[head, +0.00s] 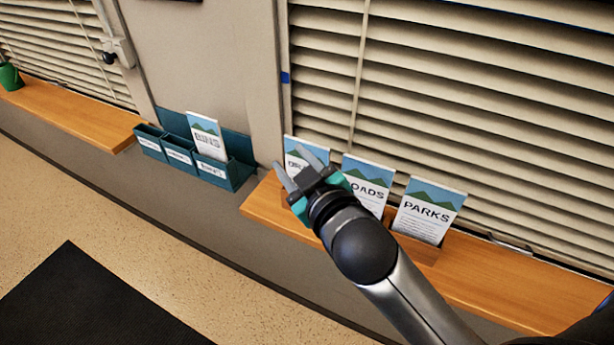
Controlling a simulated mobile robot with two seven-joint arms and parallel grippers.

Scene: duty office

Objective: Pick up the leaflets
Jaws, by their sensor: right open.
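Leaflets stand upright in a row on the right wooden ledge: a partly hidden one at the left (294,158), one ending in "OADS" (372,178), and one marked "PARKS" (428,211). A "BINS" leaflet (206,137) stands in the right pocket of the teal wall rack (238,171). My right gripper (293,169) is open, in front of the leftmost ledge leaflet and covering part of it. No leaflet shows clearly between its fingers. I cannot tell whether it touches that leaflet. My left gripper is not in view.
The rack's other two pockets (150,143) look empty. Window blinds (450,100) rise behind the ledge. Another wooden ledge (70,108) with a green pot (9,77) is at the left. A dark mat (80,305) lies on the floor.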

